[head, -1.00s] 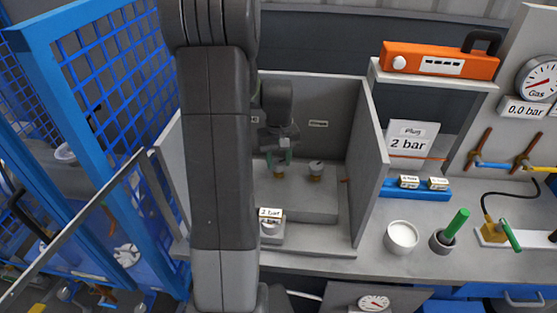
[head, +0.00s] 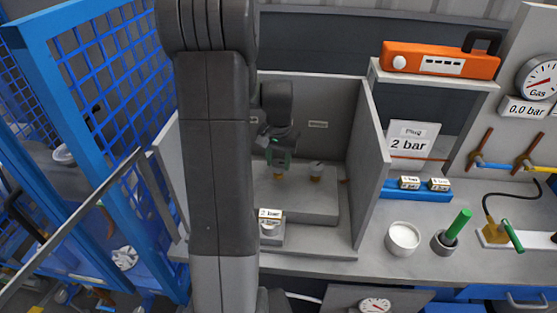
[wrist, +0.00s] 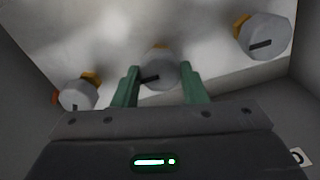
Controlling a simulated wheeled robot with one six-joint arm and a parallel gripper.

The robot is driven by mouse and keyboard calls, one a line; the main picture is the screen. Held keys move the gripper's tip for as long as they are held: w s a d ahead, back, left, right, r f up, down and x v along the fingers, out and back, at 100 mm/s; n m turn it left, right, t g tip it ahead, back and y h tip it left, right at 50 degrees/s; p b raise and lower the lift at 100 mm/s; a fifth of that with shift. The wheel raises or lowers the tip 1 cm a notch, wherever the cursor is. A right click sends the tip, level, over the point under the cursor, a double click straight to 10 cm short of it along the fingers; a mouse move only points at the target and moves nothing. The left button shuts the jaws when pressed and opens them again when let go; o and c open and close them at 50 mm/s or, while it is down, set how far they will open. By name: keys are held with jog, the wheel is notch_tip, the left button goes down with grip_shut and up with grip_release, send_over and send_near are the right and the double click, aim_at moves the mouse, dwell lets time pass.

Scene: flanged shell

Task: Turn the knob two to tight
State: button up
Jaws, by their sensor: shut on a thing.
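Three grey knobs with brass collars show in a row in the wrist view. The middle knob (wrist: 162,75) is between the green fingers of my gripper (wrist: 160,70), which is shut on it. Its black mark points left and slightly down. The left knob (wrist: 78,94) has a mark running nearly up and down; the right knob (wrist: 265,35) has one lying nearly level. In the head view my gripper (head: 278,160) is at a knob inside the grey booth, with another knob (head: 317,168) to its right. My arm hides the booth's left part.
The booth's right wall (head: 372,160) stands close to the gripper. A small block with a label (head: 269,226) sits at the booth's front. A white cup (head: 402,238), a green-handled tool (head: 458,222) and a "2 bar" sign (head: 411,140) are to the right, outside the booth.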

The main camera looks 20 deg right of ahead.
aim_at(278, 163)
dwell(0.4)
jog(key=o, duration=1)
jog(key=shift+c, duration=0.2)
notch_tip(278, 163, up, 14)
jog(key=shift+b, duration=0.35)
jog(key=shift+f, duration=0.15)
notch_tip(278, 163, down, 14)
jog(key=shift+r+p, duration=0.15)
jog(key=shift+p, duration=0.2)
jog(key=shift+r, duration=0.15)
